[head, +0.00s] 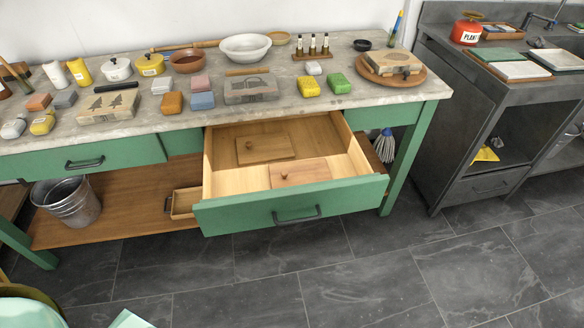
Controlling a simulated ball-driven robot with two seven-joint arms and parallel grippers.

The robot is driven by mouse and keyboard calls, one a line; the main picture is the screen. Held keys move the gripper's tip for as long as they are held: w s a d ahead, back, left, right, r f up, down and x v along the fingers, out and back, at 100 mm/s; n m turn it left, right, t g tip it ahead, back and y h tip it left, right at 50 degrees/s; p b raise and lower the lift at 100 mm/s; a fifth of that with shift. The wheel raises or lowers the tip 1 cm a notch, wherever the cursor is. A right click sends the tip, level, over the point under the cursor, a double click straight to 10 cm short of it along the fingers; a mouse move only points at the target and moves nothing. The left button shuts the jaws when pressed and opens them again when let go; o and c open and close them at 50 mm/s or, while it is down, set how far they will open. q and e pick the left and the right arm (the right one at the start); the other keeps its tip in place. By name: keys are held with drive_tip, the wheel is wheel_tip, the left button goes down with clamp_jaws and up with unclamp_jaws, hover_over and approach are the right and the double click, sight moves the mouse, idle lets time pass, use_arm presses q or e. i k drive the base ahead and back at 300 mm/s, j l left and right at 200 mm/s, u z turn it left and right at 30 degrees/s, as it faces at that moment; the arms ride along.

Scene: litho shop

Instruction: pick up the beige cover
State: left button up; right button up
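Two flat wooden covers lie in the open green drawer (290,211) under the bench top. The rear one (265,150) is tan-brown with a small knob. The front one (312,170) is a slightly pinker tan, also with a small knob, and sits close behind the drawer front. I cannot tell for sure which is the beige cover. Neither of my grippers shows in the head view.
The stone bench top (130,126) holds blocks, pots, a white bowl (245,47) and a round wooden board (390,77). A metal bucket (67,204) stands on the lower shelf. A dark sink unit (470,130) stands right.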

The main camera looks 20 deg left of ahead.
sight(265, 147)
drive_tip(key=i+l+u, duration=0.1)
drive_tip(key=u, duration=0.3)
drive_tip(key=i+l+u, duration=0.1)
drive_tip(key=u, duration=0.35)
drive_tip(key=i+l+u, duration=0.1)
drive_tip(key=u, duration=0.3)
drive_tip(key=k+l, duration=0.05)
drive_tip(key=l, duration=0.05)
